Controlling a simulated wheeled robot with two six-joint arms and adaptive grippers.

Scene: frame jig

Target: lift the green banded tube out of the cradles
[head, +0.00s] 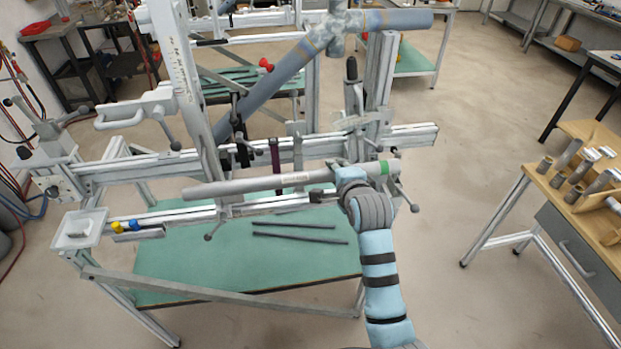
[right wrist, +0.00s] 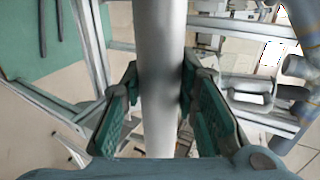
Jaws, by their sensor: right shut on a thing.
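The green banded tube (head: 265,184) is a long grey pipe with a green band near its right end. It lies nearly level along the front rail of the jig, its left end slightly nearer me. My right gripper (head: 348,176) is shut on it, left of the green band. In the right wrist view the tube (right wrist: 160,45) runs between the two green finger pads of the gripper (right wrist: 160,88). My left gripper is not in view.
The jig's front rail (head: 178,217) carries clamps and a white tray (head: 78,230) at its left end. A large blue-grey pipe (head: 275,80) slants behind. Dark rods lie on the green shelf (head: 190,262) below. A wooden bench (head: 560,195) with pipe pieces stands right.

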